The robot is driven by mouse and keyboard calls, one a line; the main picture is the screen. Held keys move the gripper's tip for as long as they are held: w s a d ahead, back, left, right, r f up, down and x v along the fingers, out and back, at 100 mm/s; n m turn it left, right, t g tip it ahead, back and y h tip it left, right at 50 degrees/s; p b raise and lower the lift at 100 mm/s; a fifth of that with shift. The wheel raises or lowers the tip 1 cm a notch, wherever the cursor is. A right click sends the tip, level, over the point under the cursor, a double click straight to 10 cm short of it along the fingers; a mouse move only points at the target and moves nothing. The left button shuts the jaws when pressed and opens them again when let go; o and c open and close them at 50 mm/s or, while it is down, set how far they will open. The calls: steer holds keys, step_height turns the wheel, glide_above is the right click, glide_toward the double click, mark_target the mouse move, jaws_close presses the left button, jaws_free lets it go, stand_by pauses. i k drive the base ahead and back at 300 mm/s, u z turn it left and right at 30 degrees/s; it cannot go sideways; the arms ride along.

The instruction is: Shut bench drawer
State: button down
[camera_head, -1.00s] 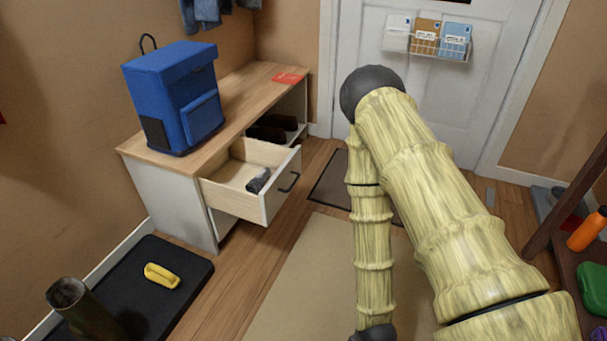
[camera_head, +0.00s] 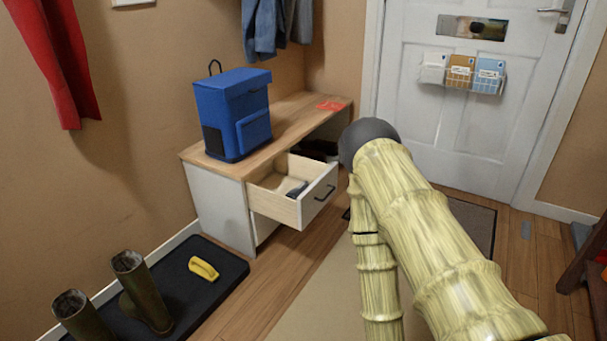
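The bench (camera_head: 222,207) stands against the left wall, with a wooden top and white side. Its drawer (camera_head: 277,205) is pulled out toward the lower right. The drawer front (camera_head: 318,199) has a dark bar handle (camera_head: 325,193). A small dark grey item (camera_head: 297,188) lies inside the drawer. My arm, with a bamboo-like surface, rises from the lower right and bends to the right of the drawer, apart from it in the picture. My gripper is out of view, below the bottom edge.
A blue backpack (camera_head: 235,115) and a red item (camera_head: 332,105) sit on the bench top. Boots (camera_head: 139,287) and a yellow object (camera_head: 203,268) are on a black tray (camera_head: 228,279). A white door (camera_head: 425,119) is at the back. Wooden floor before the drawer is clear.

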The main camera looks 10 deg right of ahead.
mark_target(289, 184)
steer(key=u, duration=0.2)
steer(key=i, duration=1.1)
steer(key=z, duration=0.55)
